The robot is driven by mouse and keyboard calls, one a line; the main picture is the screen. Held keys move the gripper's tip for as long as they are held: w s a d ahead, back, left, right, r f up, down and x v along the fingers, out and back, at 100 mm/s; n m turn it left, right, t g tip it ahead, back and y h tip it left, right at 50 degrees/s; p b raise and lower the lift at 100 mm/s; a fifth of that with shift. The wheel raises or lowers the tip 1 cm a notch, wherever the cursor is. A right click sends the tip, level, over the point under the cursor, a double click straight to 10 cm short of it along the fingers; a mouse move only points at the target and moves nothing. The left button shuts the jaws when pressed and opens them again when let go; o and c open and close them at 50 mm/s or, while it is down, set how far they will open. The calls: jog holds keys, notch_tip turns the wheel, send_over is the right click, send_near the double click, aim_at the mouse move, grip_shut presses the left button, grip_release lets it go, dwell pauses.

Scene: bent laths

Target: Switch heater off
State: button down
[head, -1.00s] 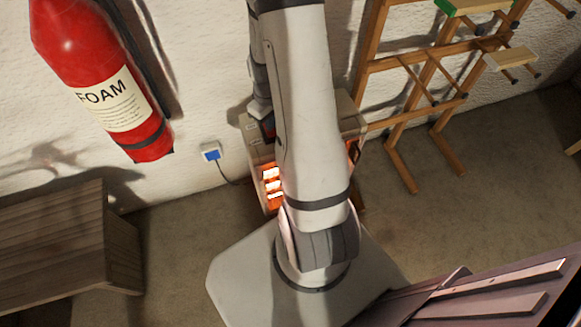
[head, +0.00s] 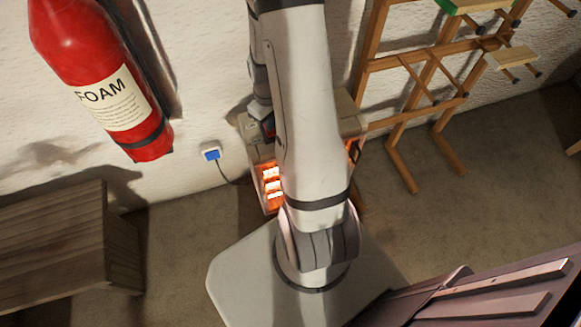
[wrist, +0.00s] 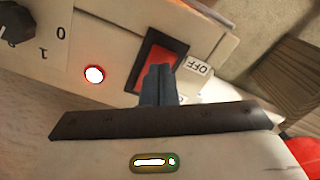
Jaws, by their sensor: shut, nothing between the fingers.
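The heater (head: 272,188) stands by the wall behind my arm, its bars glowing orange. In the wrist view its panel (wrist: 108,50) carries a red rocker switch (wrist: 145,67) in a dark frame. A white "OFF" label (wrist: 197,67) sits at the switch's right end. A red lamp (wrist: 94,74) on the panel is lit. My gripper (wrist: 161,70) is shut and empty, its fingertips over the switch's right part, on the side of the label. I cannot tell whether they touch it. My arm hides much of the heater in the head view.
A dark dial (wrist: 15,22) is left on the panel. A blue plug (head: 211,153) with a cable sits in the wall socket. A red foam extinguisher (head: 105,85) hangs at left, above a wooden box (head: 55,235). A wooden rack (head: 425,75) stands at right.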

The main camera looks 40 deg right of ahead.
jog(key=shift+f+b, duration=0.55)
jog(key=shift+f, duration=0.2)
dwell(0.3)
jog(key=shift+r+p, duration=2.6)
jog(key=shift+r, duration=1)
jog(key=shift+f, duration=0.1)
jog(key=s+a+r+m+t+p, duration=0.1)
jog(key=s+a+r, duration=0.3)
jog(key=r, duration=0.6)
jog(key=s+a+r+m+p, duration=0.1)
jog(key=s+a+r+p, duration=0.3)
jog(key=r, duration=0.6)
jog(key=s+a+r+t+p, duration=0.1)
jog(key=s+a+r, duration=0.3)
jog(key=r, duration=0.7)
jog(key=shift+s+a+m+t+p, duration=0.3)
jog(key=shift+a+m+p, duration=0.1)
jog(key=shift+a+p, duration=0.25)
